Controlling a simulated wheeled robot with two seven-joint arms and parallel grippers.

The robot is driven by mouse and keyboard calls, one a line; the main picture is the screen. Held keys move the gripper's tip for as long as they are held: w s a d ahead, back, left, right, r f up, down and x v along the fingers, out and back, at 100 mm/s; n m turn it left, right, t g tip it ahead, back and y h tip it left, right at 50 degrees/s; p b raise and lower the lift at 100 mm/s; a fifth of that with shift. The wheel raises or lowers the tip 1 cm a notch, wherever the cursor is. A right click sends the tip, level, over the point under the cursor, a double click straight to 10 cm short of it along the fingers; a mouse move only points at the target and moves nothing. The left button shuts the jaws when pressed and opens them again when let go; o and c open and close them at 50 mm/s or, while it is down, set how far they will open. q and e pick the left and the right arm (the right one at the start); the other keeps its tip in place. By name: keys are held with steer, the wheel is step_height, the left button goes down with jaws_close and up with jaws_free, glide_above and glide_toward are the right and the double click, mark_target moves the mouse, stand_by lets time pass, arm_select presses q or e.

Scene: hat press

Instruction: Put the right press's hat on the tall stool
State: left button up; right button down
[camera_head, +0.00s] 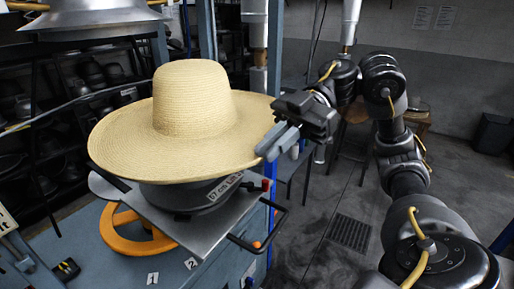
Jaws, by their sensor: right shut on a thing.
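A wide-brimmed straw hat (190,115) sits on or just over the dark round block of the press (190,198) in the head view; I cannot tell if it touches. My right gripper (278,142) comes in from the right and is shut on the right edge of the hat's brim. The brim looks roughly level. A wooden stool (417,118) shows partly behind my right arm at the back right; I cannot tell if it is the tall one. My left gripper is not in view.
An orange ring (125,236) lies on the blue bench below the press plate. A metal press head (95,18) hangs at the top left. Dark shelves (30,165) stand behind on the left. Grey floor with a drain grate (350,232) lies open at the right.

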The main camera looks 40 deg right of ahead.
steer(key=s+d+r+b, duration=0.1)
steer(key=s+d+b, duration=0.2)
steer(key=s, duration=0.7)
steer(key=s+d+r+b, duration=0.1)
steer(key=s+d+b, duration=0.2)
steer(key=s+b, duration=0.4)
steer(key=shift+s+b, duration=0.3)
steer(key=shift+s, duration=1.6)
steer(key=shift+d, duration=0.1)
